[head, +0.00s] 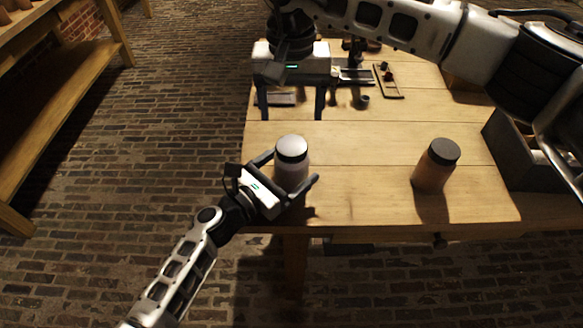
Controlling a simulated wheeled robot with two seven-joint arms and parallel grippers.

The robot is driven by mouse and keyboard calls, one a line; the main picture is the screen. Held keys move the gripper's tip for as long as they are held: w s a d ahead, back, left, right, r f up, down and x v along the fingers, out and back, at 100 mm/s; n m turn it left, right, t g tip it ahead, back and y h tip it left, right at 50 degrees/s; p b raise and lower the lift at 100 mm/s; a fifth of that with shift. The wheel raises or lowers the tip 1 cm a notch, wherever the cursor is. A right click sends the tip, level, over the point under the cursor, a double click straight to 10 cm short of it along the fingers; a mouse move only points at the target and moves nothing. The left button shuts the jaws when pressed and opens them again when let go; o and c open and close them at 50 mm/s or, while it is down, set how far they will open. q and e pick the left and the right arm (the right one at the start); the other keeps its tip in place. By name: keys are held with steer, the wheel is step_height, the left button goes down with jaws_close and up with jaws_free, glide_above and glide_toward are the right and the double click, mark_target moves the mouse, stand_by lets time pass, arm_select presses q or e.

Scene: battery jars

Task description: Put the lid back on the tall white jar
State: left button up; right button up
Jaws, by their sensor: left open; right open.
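The white jar (289,178) stands upright near the table's front left edge. It has a dark band around its top and a pale round top face (291,146); I cannot tell whether this is a lid or the open mouth. My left gripper (292,168) is open, with a finger on each side of the jar; contact is unclear. My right gripper (291,112) is open and points down over the table behind the jar, with nothing visible between its fingers. No separate loose lid can be made out.
A brownish jar (430,176) with a dark lid (444,151) stands to the right on the wooden table (360,190). A grey bin (513,150) is at the right edge. A small tray (387,82) and small dark items lie at the back. The table's middle is clear.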

mark_target(291, 145)
arm_select(q)
jaws_close()
arm_select(e)
steer(key=m, duration=0.9)
steer(key=shift+f, duration=4)
